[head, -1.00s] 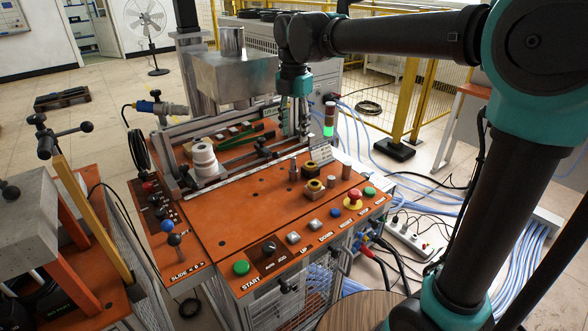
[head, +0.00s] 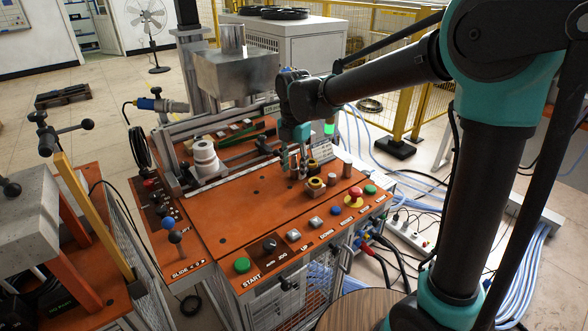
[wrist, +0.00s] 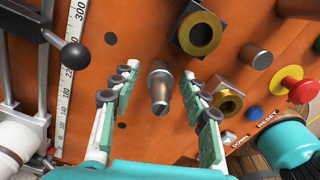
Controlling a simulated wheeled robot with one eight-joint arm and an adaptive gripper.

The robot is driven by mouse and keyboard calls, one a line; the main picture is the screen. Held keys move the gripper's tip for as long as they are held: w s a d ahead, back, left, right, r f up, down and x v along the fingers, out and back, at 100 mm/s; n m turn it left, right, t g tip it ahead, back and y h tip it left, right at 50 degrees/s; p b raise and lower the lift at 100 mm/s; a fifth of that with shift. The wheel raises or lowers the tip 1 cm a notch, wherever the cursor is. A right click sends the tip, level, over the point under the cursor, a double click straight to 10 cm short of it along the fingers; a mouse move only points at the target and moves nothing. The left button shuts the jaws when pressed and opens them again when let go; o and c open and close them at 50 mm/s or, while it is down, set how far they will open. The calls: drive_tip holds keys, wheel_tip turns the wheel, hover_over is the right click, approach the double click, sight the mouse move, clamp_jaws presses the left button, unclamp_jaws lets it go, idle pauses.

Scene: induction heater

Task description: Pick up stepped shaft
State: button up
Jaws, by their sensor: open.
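The stepped shaft (wrist: 160,88) is a small grey metal pin with a thicker and a thinner section and a slotted end, on the orange panel. In the wrist view it lies between the two fingers of my gripper (wrist: 159,78), with a gap on each side. My gripper is open and neither finger visibly touches the shaft. In the head view my gripper (head: 294,163) points down at the back right of the orange panel (head: 235,212), and it largely hides the shaft there.
A grey cylinder (wrist: 256,56) and a red button (head: 354,193) are further right. A white stepped part (head: 205,160) stands left. The panel's middle is clear.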

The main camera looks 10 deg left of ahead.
drive_tip(key=shift+f, duration=0.25)
clamp_jaws()
drive_tip(key=shift+r, duration=0.15)
